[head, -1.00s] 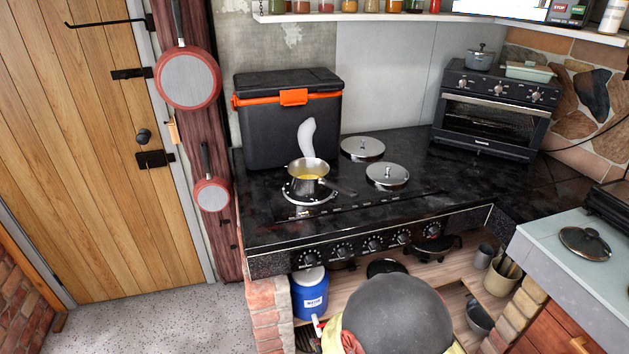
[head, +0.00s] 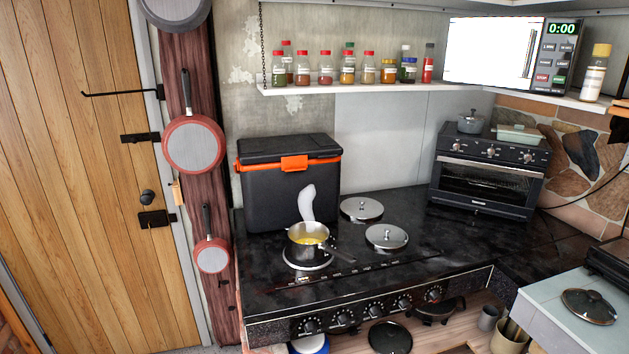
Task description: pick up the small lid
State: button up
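Several lids are in the head view, and I cannot tell which one is the small lid. A round silver lid (head: 362,208) with a knob lies on the black stove top, right of the cooler. A second silver lid (head: 386,236) lies just in front of it. A dark glass lid (head: 588,306) lies on the pale counter at the right. A dark round piece (head: 390,337), perhaps a lid, is below the stove front. My gripper is not in view.
A small pot (head: 308,240) with yellow contents and a white utensil stands on the left burner, handle pointing right. A black cooler (head: 288,190) stands behind it. A toaster oven (head: 487,178) fills the back right corner. A shelf (head: 350,88) of jars hangs above. The stove's right side is clear.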

aim_at(590, 305)
jog(key=z, duration=1.5)
